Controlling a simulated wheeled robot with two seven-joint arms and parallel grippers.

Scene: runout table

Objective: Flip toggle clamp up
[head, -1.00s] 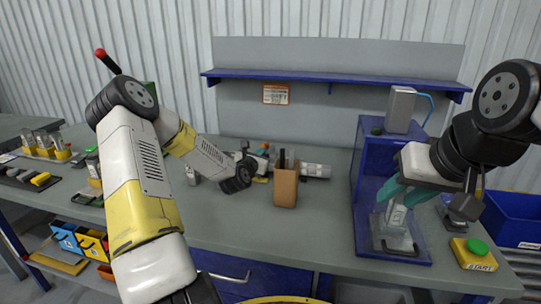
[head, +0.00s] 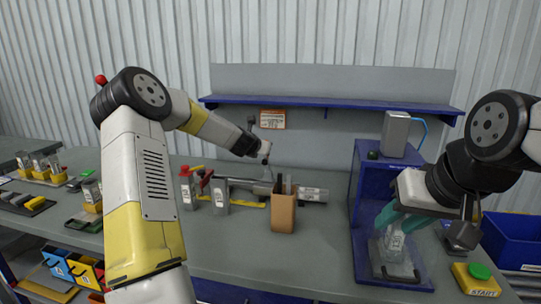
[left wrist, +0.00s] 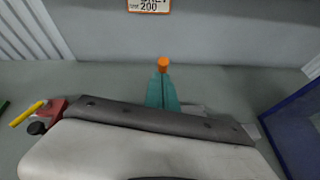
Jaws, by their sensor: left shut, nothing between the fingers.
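My left gripper (head: 265,160) is held above the back middle of the bench in the head view. Its teal fingers (left wrist: 162,92) are together and empty in the left wrist view. A small orange tip (left wrist: 162,64) shows just beyond them; I cannot tell what it belongs to. A red clamp-like part (head: 203,180) stands on the bench left of the gripper, by a grey cylinder (head: 314,194). A red part with a yellow bar (left wrist: 45,112) shows at the left in the wrist view. My right gripper (head: 396,218) is at a clear labelled container (head: 394,242) in the blue stand; its grip is unclear.
A brown holder (head: 284,213) stands in front of the cylinder. Labelled clear containers (head: 220,195) stand to its left. The blue stand (head: 366,215) and a yellow START box (head: 476,279) are at the right. The front middle of the bench (head: 255,262) is clear.

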